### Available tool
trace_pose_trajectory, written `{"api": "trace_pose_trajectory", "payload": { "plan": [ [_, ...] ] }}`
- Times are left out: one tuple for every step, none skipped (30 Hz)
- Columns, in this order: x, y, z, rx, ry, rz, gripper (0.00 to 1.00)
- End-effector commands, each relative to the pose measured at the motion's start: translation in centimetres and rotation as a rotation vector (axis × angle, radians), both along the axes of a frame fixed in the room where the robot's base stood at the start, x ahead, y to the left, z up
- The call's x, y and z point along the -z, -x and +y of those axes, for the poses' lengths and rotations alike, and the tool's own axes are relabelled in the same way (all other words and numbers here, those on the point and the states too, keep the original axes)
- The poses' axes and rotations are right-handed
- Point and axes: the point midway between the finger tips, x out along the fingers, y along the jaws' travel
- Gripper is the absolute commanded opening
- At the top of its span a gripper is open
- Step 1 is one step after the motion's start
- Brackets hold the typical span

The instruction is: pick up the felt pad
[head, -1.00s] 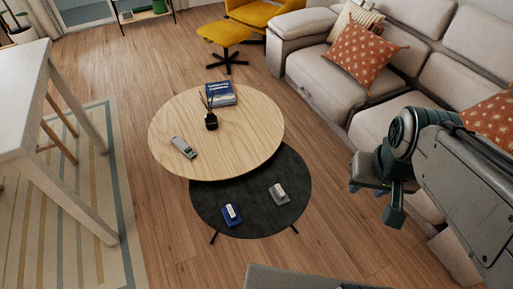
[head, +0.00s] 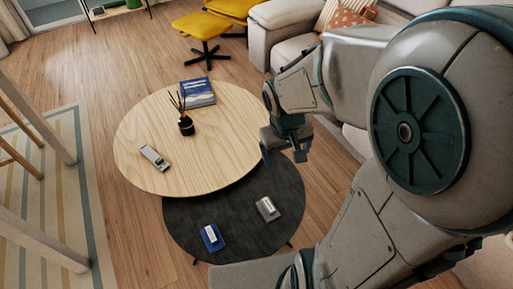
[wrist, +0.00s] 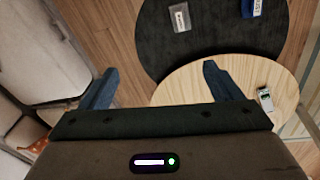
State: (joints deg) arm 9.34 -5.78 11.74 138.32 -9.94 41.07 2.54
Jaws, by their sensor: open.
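Two small items lie apart on the low black table: a blue one with a white label (head: 212,237) and a grey one with a pale label (head: 267,208). I cannot tell from the pictures which is the felt pad. In the wrist view the grey item (wrist: 180,17) is at top centre and the blue item (wrist: 250,8) is at the top edge, partly cut off. My gripper (head: 288,150) is open and empty, above the right side of the tables and apart from both items. Its two fingers (wrist: 160,82) are spread in the wrist view.
The black table (head: 235,215) sits partly under the higher round wooden table (head: 215,130). On the wood are a reed diffuser (head: 186,126), a blue book (head: 198,92) and a grey handheld object (head: 154,158). A sofa (head: 285,28) stands at the right.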

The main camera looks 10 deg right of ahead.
Motion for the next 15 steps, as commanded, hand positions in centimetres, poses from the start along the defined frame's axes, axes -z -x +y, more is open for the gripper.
{"api": "trace_pose_trajectory", "payload": {
  "plan": [
    [4.6,-0.8,-0.1,-0.017,0.002,0.028,0.85],
    [6.1,-1.3,-0.1,-0.028,0.003,0.037,0.85],
    [8.3,-1.8,-0.1,-0.045,0.002,0.050,0.85],
    [9.9,-2.3,-0.1,-0.055,-0.002,0.059,0.85],
    [11.5,-2.6,-0.1,-0.068,-0.004,0.069,0.85],
    [13.7,-3.2,-0.1,-0.082,-0.011,0.079,0.85],
    [15.3,-3.5,0.0,-0.093,-0.017,0.088,0.85],
    [16.8,-3.8,0.1,-0.104,-0.024,0.095,0.85],
    [18.8,-4.2,0.2,-0.118,-0.035,0.104,0.85],
    [20.1,-4.5,0.3,-0.128,-0.043,0.110,0.85],
    [21.4,-4.7,0.4,-0.137,-0.053,0.113,0.85],
    [22.9,-5.0,0.6,-0.147,-0.063,0.120,0.85],
    [23.9,-5.2,0.7,-0.155,-0.072,0.123,0.85],
    [24.8,-5.3,0.8,-0.161,-0.080,0.126,0.85],
    [25.8,-5.5,1.0,-0.169,-0.090,0.129,0.85]
  ]
}}
